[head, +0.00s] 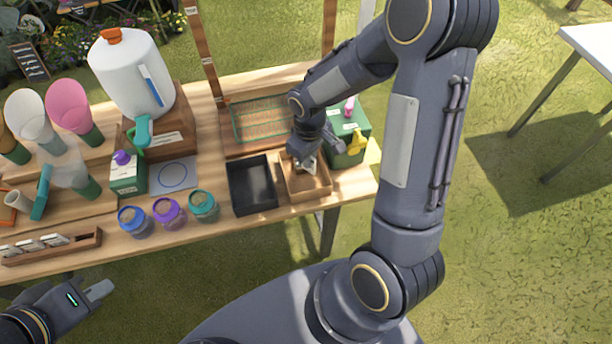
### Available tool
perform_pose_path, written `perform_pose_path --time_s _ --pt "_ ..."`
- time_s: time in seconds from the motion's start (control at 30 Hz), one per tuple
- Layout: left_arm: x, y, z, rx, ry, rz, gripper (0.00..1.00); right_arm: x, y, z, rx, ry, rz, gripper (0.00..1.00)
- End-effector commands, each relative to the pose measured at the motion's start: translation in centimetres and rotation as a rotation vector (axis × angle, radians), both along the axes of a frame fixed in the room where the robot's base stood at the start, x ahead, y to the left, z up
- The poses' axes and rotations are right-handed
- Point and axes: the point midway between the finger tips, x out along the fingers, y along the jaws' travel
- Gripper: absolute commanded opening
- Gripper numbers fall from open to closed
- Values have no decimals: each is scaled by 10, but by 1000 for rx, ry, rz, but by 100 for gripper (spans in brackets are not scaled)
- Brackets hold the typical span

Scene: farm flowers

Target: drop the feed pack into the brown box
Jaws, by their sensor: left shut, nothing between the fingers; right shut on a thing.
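The brown box (312,196) is a small open wooden tray near the right end of the table. My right gripper (307,166) is over the brown box with its fingers pointing down, low at the box's back part. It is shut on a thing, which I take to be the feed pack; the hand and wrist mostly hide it. I cannot tell whether it touches the box floor. My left gripper (98,291) is shut and empty, off the table's front edge at the lower left.
A black tray (252,185) stands just left of the brown box. A green box (349,137) with a pink-capped bottle and a yellow item is at its right. Several jars, including a teal one (203,206), line the front edge. A white jug (133,75) stands behind.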

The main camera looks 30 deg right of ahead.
Motion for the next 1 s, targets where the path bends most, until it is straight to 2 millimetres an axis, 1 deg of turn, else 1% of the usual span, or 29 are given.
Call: perform_pose_path --time_s 0.03,0.2,0.3,0.53,0.57,0.73,1.0 --pt "0 0 -10 0 0 0 0 0 0 -12 -1 2 0 0" --pt "0 0 -22 0 0 0 0 0 0 -28 0 0 -1 0" --pt "0 0 -23 0 0 0 0 0 0 -30 0 -1 -1 0" --pt "0 0 -22 0 0 0 0 0 0 -30 0 -1 -1 0" --pt "0 0 -22 0 0 0 0 0 0 -30 0 0 -1 11" --pt "0 0 -22 0 0 0 0 0 0 -30 0 0 -1 33" --pt "0 0 -22 0 0 0 0 0 0 -29 0 -1 -1 33"
